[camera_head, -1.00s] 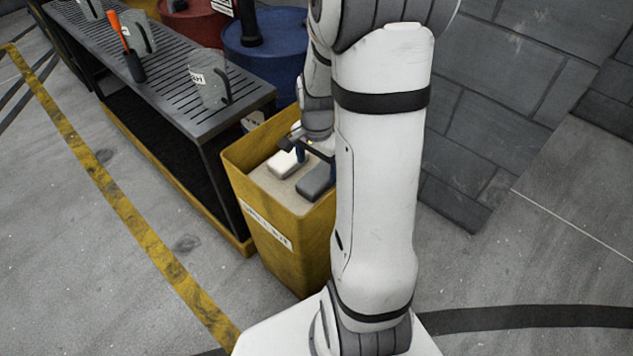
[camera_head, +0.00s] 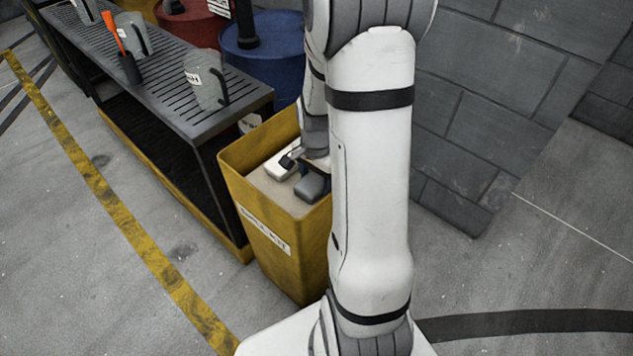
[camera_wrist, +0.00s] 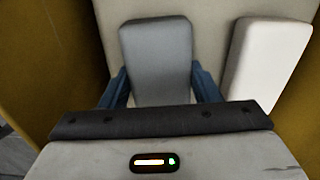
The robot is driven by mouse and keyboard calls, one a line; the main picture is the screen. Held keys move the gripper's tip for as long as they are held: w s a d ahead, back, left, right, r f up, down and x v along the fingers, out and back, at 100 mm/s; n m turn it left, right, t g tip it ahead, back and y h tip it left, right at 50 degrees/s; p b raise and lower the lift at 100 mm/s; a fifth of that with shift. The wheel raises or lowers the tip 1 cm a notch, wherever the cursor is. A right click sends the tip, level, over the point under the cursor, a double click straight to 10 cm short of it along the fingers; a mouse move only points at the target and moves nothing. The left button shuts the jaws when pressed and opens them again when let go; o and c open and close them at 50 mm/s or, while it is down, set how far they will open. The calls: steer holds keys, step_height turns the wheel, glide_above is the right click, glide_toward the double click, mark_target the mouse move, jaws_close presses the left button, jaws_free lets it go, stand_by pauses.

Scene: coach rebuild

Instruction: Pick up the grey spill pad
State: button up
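The grey spill pad (camera_head: 311,187) lies inside the yellow bin (camera_head: 288,262), on a pale inner surface. In the wrist view the grey pad (camera_wrist: 156,58) is in the middle, long side running away from me. My gripper (camera_wrist: 160,84) is open, with one blue finger at each side of the pad's near half. The fingers stand close to its sides; I cannot tell whether they touch. In the head view my gripper (camera_head: 306,166) is down in the bin, partly hidden by my arm. A white pad (camera_wrist: 268,62) lies just right of the grey one.
The yellow bin walls rise close around the pads. A dark slatted bench (camera_head: 170,85) with grey jugs (camera_head: 206,88) stands to the left. A blue drum (camera_head: 262,55) is behind the bin. A stone wall (camera_head: 490,110) is at the right.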

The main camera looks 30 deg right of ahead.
mark_target(316, 179)
steer(key=c, duration=0.4)
step_height(316, 179, up, 10)
steer(key=p, duration=0.3)
steer(key=shift+p, duration=0.3)
steer(key=shift+c, duration=0.2)
steer(key=o, duration=0.3)
steer(key=shift+c, duration=1)
steer(key=shift+r, duration=0.1)
